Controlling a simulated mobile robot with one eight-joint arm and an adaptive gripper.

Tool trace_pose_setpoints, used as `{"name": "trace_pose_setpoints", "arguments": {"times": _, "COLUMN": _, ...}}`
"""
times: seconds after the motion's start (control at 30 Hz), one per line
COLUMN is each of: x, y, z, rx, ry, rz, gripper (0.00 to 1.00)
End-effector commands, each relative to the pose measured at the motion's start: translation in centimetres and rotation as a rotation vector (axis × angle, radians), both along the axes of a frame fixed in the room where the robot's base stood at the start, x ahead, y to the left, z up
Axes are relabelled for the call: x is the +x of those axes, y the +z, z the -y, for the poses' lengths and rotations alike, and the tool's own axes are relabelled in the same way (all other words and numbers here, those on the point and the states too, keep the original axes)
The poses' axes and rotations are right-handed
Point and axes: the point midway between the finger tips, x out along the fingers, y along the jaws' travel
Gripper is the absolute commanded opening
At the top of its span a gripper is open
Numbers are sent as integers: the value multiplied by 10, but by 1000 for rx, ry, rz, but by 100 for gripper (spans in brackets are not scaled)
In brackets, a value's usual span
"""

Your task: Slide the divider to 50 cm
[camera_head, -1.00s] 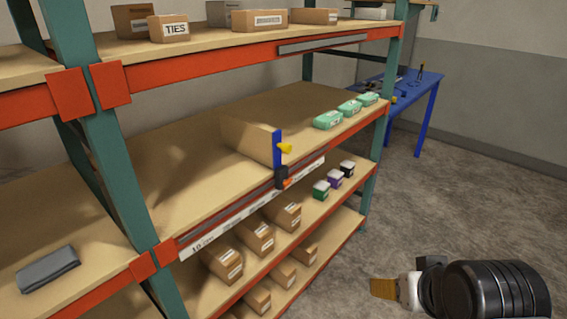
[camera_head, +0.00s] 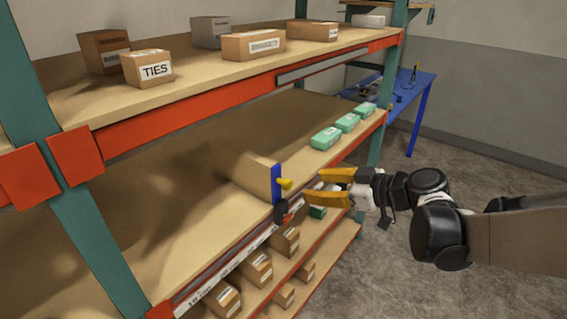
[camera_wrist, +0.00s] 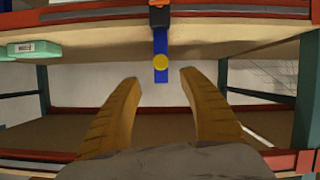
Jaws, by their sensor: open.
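The divider (camera_head: 242,172) is a tan panel standing across the middle shelf (camera_head: 150,170), with a blue front end plate (camera_head: 276,181) and a yellow knob (camera_head: 286,184). A black and orange clip (camera_head: 283,211) sits below the plate at the shelf edge. A white scale strip (camera_head: 225,262) runs along that edge; its marks are too small to read. My gripper (camera_head: 316,186) is open and empty, just in front of and apart from the knob. In the wrist view the knob (camera_wrist: 161,62) lies beyond and roughly between my open fingertips (camera_wrist: 158,80).
Three green boxes (camera_head: 347,123) stand right of the divider on the same shelf. The upper shelf holds several cartons, one marked TIES (camera_head: 150,69). Several cartons (camera_head: 256,267) stand on the lower shelves. A teal post (camera_head: 82,200) is at left. A blue table (camera_head: 421,115) stands behind.

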Motion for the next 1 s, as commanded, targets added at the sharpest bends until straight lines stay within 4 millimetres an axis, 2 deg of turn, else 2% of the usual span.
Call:
{"name": "trace_pose_setpoints", "arguments": {"times": 0.5, "x": 51, "y": -36, "z": -65, "rx": -2, "ry": 3, "rz": 1, "gripper": 50}}
{"name": "trace_pose_setpoints", "arguments": {"times": 0.7, "x": 60, "y": -40, "z": -75, "rx": 0, "ry": 0, "rz": 0, "gripper": 50}}
{"name": "trace_pose_setpoints", "arguments": {"times": 0.97, "x": 61, "y": -40, "z": -76, "rx": 0, "ry": 0, "rz": 0, "gripper": 50}}
{"name": "trace_pose_setpoints", "arguments": {"times": 1.0, "x": 61, "y": -40, "z": -76, "rx": 0, "ry": 0, "rz": 0, "gripper": 42}}
